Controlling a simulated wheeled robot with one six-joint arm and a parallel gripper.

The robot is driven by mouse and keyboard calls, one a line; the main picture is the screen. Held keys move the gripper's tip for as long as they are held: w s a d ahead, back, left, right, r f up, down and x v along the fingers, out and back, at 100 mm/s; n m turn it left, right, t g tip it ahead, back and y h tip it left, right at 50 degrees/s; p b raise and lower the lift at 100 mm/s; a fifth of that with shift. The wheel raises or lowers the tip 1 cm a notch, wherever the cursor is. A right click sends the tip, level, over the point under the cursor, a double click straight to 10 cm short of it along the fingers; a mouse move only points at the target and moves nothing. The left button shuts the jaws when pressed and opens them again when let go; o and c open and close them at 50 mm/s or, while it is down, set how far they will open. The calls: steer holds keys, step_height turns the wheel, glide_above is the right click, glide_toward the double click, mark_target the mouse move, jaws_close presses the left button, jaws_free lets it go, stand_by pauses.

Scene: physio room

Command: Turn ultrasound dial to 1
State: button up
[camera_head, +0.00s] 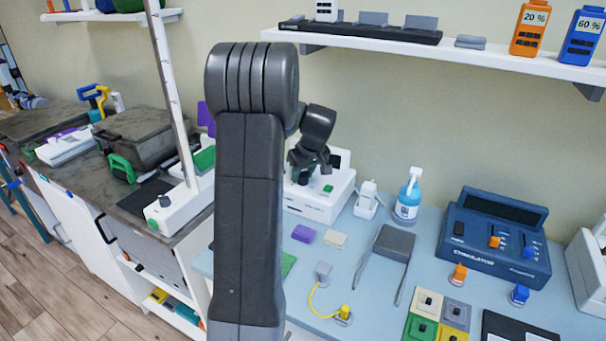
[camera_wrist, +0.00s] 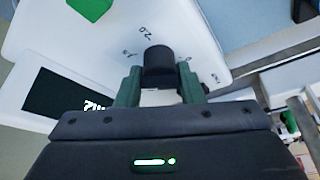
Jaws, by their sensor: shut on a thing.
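The ultrasound unit is a white box (camera_head: 318,208) with a green button (camera_head: 328,188), on the blue-grey counter behind my arm. In the wrist view its white panel (camera_wrist: 105,50) fills the upper left, with a dark display (camera_wrist: 60,95) and the green button (camera_wrist: 90,8). The dial (camera_wrist: 158,62) is a black round knob with printed marks around it; one reads 2.0, the others are hard to read. My gripper (camera_wrist: 162,82) is shut on the dial, a green finger on either side. In the head view my gripper (camera_head: 308,168) is over the unit. The dial's pointer is not visible.
A pump bottle (camera_head: 407,200) and a small white device (camera_head: 367,200) stand right of the unit. A blue stimulator (camera_head: 495,240) sits farther right. Purple (camera_head: 303,233) and cream (camera_head: 334,240) blocks lie in front. A shelf (camera_head: 450,62) runs above.

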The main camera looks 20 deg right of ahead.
steer(key=o, duration=1)
steer(key=v, duration=1.3)
steer(key=shift+s+r+b, duration=0.1)
steer(key=shift+r+b, duration=0.3)
steer(key=p+x, duration=0.1)
steer(key=x, duration=1.3)
